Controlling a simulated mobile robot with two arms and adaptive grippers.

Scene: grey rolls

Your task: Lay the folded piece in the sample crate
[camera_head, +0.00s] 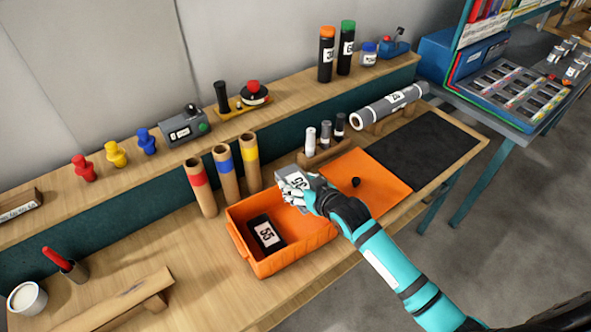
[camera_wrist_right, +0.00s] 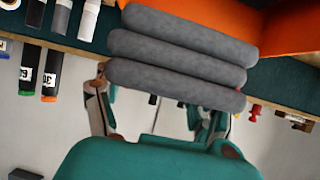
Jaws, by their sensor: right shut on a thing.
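The folded piece (camera_head: 318,182) is grey with a white label. My right gripper (camera_head: 297,190) is shut on it, over the back right end of the orange sample crate (camera_head: 298,259). In the right wrist view the piece (camera_wrist_right: 180,48) shows as three stacked grey folds across the fingers. The head view does not clearly show the gap between piece and crate. A black item with a white label (camera_head: 266,233) lies in the crate's left part. My left gripper is not in view.
Several cardboard tubes with coloured bands (camera_head: 224,172) stand behind the crate. An orange sheet (camera_head: 385,185) with a small black knob lies to the right. A grey roll (camera_head: 390,105) rests behind a black mat (camera_head: 425,145). A wooden stand (camera_head: 125,300) is at front left.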

